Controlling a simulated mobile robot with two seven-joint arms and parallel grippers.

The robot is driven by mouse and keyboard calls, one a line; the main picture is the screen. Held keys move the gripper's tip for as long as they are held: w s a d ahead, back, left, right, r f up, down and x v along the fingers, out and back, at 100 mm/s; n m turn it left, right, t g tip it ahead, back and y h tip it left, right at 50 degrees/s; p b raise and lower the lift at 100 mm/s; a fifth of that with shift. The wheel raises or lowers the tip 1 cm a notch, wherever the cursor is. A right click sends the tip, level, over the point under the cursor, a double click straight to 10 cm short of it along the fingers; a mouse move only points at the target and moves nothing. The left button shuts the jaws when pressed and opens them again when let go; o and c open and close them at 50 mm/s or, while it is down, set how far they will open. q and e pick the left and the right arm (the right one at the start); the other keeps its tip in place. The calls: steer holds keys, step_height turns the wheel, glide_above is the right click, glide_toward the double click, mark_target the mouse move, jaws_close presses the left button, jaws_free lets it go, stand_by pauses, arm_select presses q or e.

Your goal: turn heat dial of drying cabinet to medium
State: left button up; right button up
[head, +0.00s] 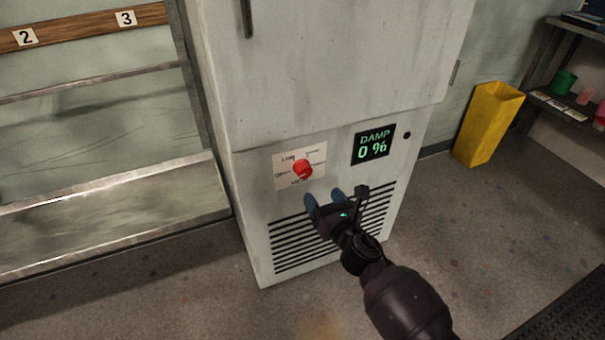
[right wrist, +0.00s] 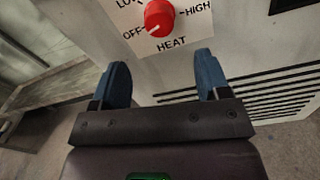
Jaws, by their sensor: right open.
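The heat dial is a round red knob (head: 302,169) on a white label plate (head: 286,182) low on the front of the pale drying cabinet (head: 330,60). In the right wrist view the red knob (right wrist: 159,18) shows LOW, HIGH, OFF and HEAT lettering around it. Its white mark points down-left, toward OFF. The top of the label is cut off there. My right gripper (head: 324,197) is open, its blue fingers apart and empty, just below the knob and not around it. In the right wrist view the fingers (right wrist: 161,68) point up toward the dial. My left gripper is not in view.
A display (head: 374,145) reading DAMP 0 % is right of the dial. A slatted vent (head: 290,245) lies below, behind my right gripper. A metal bench (head: 110,215) stands left, a yellow bin (head: 488,125) and shelves (head: 560,60) right. The floor before the cabinet is open.

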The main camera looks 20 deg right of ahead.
mark_target(306, 173)
steer(key=w, duration=0.6)
steer(key=w+b, duration=0.1)
steer(key=w, duration=0.1)
steer(key=shift+w+a, duration=0.35)
steer(key=shift+w, duration=0.45)
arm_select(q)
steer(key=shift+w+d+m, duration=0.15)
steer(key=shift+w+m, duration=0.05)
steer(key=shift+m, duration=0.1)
arm_select(e)
steer(key=shift+w, duration=0.4)
steer(key=shift+r, duration=0.1)
steer(key=c, duration=0.9)
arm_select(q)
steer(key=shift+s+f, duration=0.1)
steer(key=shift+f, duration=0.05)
